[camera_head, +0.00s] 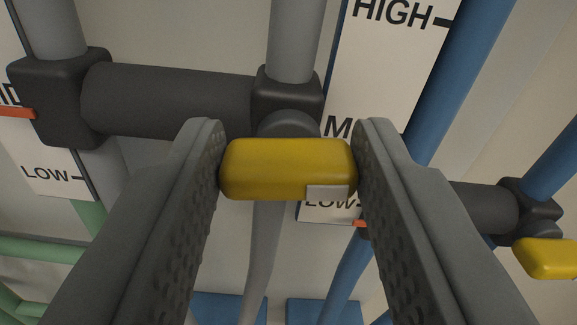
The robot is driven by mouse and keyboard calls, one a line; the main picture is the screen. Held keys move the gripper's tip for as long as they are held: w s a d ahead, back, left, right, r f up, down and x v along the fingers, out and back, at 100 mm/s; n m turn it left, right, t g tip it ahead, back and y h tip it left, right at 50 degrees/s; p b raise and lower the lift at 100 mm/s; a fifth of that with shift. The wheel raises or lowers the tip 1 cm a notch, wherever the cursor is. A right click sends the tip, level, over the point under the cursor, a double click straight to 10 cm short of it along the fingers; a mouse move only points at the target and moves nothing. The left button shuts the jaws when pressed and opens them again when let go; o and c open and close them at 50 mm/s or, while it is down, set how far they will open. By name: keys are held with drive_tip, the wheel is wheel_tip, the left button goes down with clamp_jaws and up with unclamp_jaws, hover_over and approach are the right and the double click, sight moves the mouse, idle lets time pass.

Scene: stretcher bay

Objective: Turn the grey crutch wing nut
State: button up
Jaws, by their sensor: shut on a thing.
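The grey crutch (293,42) stands in the middle of the view, with a dark handgrip (175,100) running left to a second grey tube. Its yellow wing nut (275,165) sits in front of the dark clamp (285,92), with its long side lying level across the picture. My gripper (289,167) has one finger at each end of the wing nut and is shut on it. A small pale patch shows at the nut's lower right. The nut's stem is mostly hidden behind it.
A blue crutch (460,75) stands at the right, with its own yellow wing nut (548,258) beyond my right finger. White boards (380,70) marked HIGH and LOW hang behind. Green tubes (40,250) are at the lower left. Blue pads (325,311) lie at the bottom.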

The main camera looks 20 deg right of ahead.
drive_tip(key=n, duration=0.5)
drive_tip(key=shift+a, duration=0.1)
drive_tip(key=n, duration=0.5)
drive_tip(key=shift+a+f+n, duration=0.1)
drive_tip(key=shift+n, duration=0.3)
drive_tip(key=n, duration=0.5)
drive_tip(key=shift+f, duration=0.15)
drive_tip(key=n, duration=0.5)
drive_tip(key=shift+f, duration=0.1)
drive_tip(key=shift+n, duration=0.4)
drive_tip(key=o, duration=1)
drive_tip(key=shift+s, duration=0.1)
